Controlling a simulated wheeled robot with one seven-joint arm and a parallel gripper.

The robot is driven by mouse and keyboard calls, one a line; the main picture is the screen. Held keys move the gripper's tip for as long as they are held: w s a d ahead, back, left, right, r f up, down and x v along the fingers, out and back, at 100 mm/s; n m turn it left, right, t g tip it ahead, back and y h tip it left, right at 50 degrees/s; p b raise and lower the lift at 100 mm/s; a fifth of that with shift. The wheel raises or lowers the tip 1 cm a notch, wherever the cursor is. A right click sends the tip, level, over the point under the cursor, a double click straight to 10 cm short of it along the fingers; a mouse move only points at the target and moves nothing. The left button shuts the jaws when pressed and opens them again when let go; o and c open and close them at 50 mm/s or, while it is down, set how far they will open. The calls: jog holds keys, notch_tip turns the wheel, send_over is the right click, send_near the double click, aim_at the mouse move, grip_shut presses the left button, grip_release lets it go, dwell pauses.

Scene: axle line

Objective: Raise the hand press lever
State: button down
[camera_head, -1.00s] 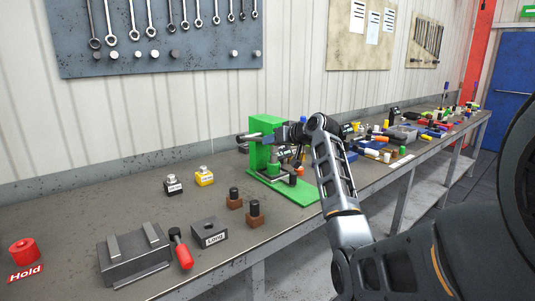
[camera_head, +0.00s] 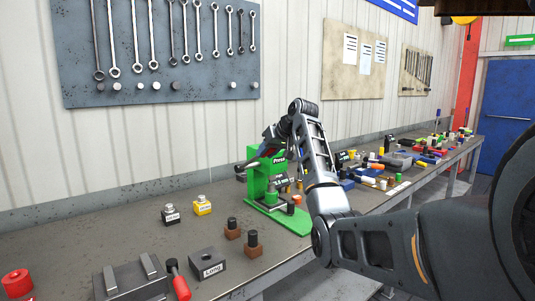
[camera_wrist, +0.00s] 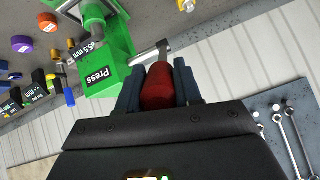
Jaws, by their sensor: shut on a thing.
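The green hand press (camera_head: 257,176) stands on the bench in the head view, with its base plate toward the front edge. In the wrist view the press (camera_wrist: 108,45) is upper left, its "Press" label turned sideways. The lever shows there as a metal rod (camera_wrist: 152,52) ending in a red handle (camera_wrist: 158,90). My gripper (camera_wrist: 158,82) is shut on the red handle, one dark finger on each side. In the head view my gripper (camera_head: 268,146) is by the top of the press, largely hidden behind my arm.
Tools crowd the bench to the right. A wrench board (camera_head: 160,50) hangs on the wall behind.

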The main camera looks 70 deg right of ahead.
jog(key=shift+w+r, duration=0.15)
jog(key=shift+r, duration=0.2)
jog(key=c, duration=1.1)
grip_release()
jog(key=shift+c, duration=0.2)
jog(key=o, duration=0.4)
jog(key=shift+d+f, duration=0.1)
jog(key=shift+f, duration=0.05)
jog(key=shift+c, duration=0.2)
jog(key=b+v, duration=0.1)
jog(key=v, duration=0.6)
jog(key=shift+s+b, duration=0.3)
jog(key=shift+b, duration=0.1)
